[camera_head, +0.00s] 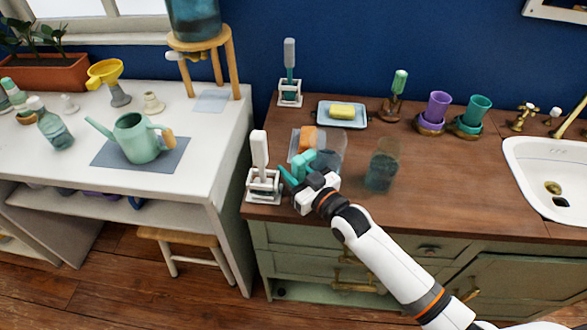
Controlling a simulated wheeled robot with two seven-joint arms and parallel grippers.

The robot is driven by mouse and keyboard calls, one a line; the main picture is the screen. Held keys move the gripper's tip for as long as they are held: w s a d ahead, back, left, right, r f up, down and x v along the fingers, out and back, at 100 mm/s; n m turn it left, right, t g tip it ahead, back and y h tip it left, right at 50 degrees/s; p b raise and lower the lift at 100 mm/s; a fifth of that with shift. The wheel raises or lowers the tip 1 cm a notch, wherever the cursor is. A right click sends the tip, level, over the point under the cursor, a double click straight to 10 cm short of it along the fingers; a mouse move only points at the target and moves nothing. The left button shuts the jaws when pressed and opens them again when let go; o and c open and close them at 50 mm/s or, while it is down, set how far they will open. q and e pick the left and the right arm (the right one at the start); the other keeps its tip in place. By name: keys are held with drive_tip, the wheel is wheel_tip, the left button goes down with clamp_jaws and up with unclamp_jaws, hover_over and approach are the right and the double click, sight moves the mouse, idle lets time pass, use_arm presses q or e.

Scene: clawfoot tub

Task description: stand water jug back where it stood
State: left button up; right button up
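A clear, tumbler-like jug (382,168) with dark teal liquid in its lower part stands upright on the brown wooden counter (450,185). I take it for the water jug. My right gripper (294,171) is left of it, above the front left part of the counter and apart from it. Its teal fingertips point left and look spread, with nothing clearly between them. A dark rounded shape beside the wrist is hard to make out. My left gripper is out of view.
A white holder with an upright brush (261,165) stands close left of the gripper. A clear tray with an orange block (308,138) lies behind it. The counter front right is clear.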

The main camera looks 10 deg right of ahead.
drive_tip(key=shift+s+d, duration=0.1)
drive_tip(key=shift+d, duration=0.1)
drive_tip(key=shift+s+d+r+p, duration=0.1)
drive_tip(key=shift+s+d+p, duration=0.15)
drive_tip(key=shift+s+p, duration=0.15)
drive_tip(key=shift+p+v, duration=1.6)
drive_tip(key=shift+v, duration=2.05)
drive_tip(key=b+v, duration=0.2)
drive_tip(key=v, duration=1)
